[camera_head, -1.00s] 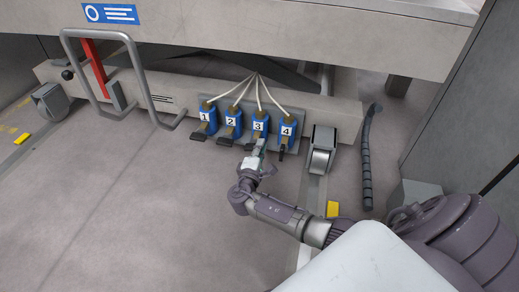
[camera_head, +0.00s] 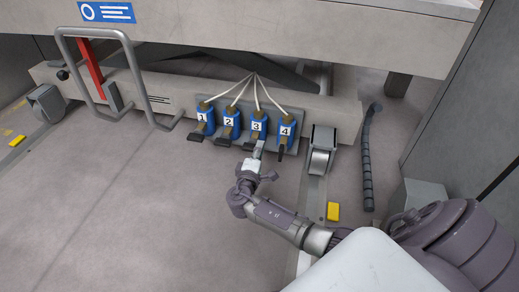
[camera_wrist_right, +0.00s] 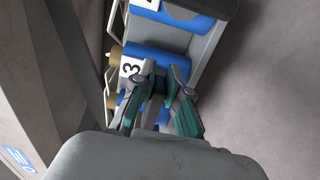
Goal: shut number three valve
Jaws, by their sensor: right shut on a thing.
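The number three valve (camera_head: 258,125) is a blue block with a white "3" label, third in a row of four-numbered valves on the beam. It also shows in the right wrist view (camera_wrist_right: 150,64). My right gripper (camera_head: 257,151) is just below it in the head view, shut on the number three valve's lever. The lever is mostly hidden by the fingers. In the wrist view the two green-padded fingers (camera_wrist_right: 158,98) stand on either side of the valve's lower end. My left gripper is not in view.
Valve one (camera_head: 204,117) and valve two (camera_head: 231,122) have dark-tipped levers jutting forward. Valve four (camera_head: 286,129) is close on the right, its lever pointing down.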

